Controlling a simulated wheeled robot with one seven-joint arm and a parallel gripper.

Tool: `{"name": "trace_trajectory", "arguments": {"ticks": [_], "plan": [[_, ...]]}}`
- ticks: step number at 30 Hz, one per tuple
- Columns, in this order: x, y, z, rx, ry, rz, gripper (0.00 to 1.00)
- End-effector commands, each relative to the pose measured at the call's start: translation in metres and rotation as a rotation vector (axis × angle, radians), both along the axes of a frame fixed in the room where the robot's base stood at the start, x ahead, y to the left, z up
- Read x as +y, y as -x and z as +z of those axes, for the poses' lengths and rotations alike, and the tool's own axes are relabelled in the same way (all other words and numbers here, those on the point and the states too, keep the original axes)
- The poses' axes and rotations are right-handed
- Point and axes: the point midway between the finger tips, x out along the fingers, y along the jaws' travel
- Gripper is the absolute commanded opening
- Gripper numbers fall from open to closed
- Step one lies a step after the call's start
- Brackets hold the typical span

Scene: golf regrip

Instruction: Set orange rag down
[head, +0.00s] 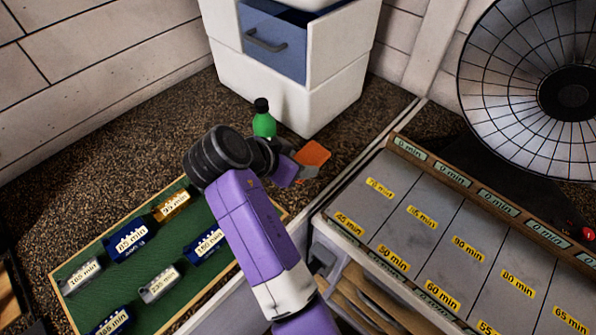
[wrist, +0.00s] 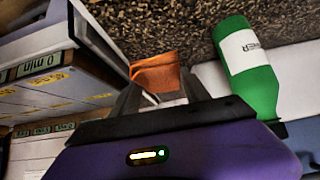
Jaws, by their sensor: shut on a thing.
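The orange rag (head: 312,153) shows at the tip of my gripper (head: 297,170) in the head view, above the brown speckled counter. In the wrist view the rag (wrist: 157,77) stands out past the fingertips of my gripper (wrist: 158,98), which are shut on its near end. The fingers hide the gripped part. Whether the rag's far end touches the counter, I cannot tell.
A green bottle (head: 264,120) stands close behind my gripper. A white cabinet with a blue drawer (head: 272,42) stands behind it. A green mat (head: 85,268) with labelled blocks lies left. A grey sectioned tray (head: 428,222) and a round mesh fan-like object (head: 520,60) are right.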

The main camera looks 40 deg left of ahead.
Motion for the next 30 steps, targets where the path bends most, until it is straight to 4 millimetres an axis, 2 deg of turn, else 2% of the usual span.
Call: {"name": "trace_trajectory", "arguments": {"ticks": [7,14,25,26,28,30], "plan": [[-0.001,0.0,-0.017,0.001,0.003,0.0,0.11],[0.0,0.0,-0.047,0.001,0.003,0.001,0.11],[0.0,0.0,-0.053,0.0,0.0,0.001,0.11],[0.0,0.0,-0.052,0.0,0.0,0.001,0.6],[0.0,0.0,-0.051,0.0,0.001,0.001,0.74],[0.0,0.0,-0.051,0.0,0.001,0.001,0.76]]}}
